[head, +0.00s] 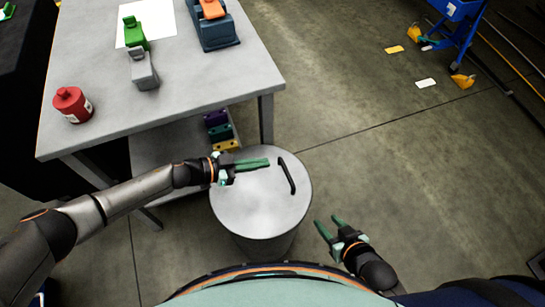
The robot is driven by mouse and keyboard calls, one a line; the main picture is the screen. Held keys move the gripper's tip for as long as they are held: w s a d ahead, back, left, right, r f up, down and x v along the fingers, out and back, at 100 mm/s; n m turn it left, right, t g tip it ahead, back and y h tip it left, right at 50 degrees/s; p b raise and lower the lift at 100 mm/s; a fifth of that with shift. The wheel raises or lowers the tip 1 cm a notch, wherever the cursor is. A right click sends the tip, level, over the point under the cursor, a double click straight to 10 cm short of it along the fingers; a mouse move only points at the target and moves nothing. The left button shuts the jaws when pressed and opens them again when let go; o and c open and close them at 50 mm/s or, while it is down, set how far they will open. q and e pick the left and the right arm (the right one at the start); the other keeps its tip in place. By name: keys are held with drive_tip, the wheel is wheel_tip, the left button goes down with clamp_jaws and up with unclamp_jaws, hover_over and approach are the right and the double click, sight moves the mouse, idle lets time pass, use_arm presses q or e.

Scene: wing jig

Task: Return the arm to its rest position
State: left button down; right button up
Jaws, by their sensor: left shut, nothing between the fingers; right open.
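My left arm reaches in from the left, in front of the table. Its gripper (254,164) has green fingers shut with nothing between them, and they hang over the round grey lid of a drum (260,212), left of the lid's black handle (287,176). My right gripper (328,222) is at the lower right, beside the drum over bare floor. Its two green fingers are apart and empty.
The grey table (195,90) at upper left holds a red container (72,104), a green and grey tool (142,68), a white sheet (160,20) and a dark blue block (216,34). Coloured blocks (218,131) sit on its lower shelf.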

use_arm(q)
drive_tip(key=a+r, duration=0.2)
drive_tip(key=a, duration=0.1)
drive_tip(key=shift+s+r+p, duration=0.1)
drive_tip(key=shift+s+p, duration=0.2)
drive_tip(key=shift+s, duration=0.1)
drive_tip(key=s+d+r+n+t+y+p, duration=0.1)
drive_tip(key=s+d+r+n+t+p, duration=0.25)
drive_tip(key=d+r+n+t, duration=0.2)
drive_tip(key=s+a+f+n+y+p, duration=0.1)
drive_tip(key=s+a+f+n+y, duration=0.2)
drive_tip(key=a, duration=0.6)
drive_tip(key=s+a+f+n+y+p, duration=0.1)
drive_tip(key=s+a+f+n+y, duration=0.2)
drive_tip(key=s+a+y, duration=0.4)
drive_tip(key=s+a+n, duration=0.1)
drive_tip(key=s+a, duration=0.1)
drive_tip(key=shift+s+a, duration=0.25)
drive_tip(key=shift+a, duration=0.15)
drive_tip(key=shift+f, duration=0.1)
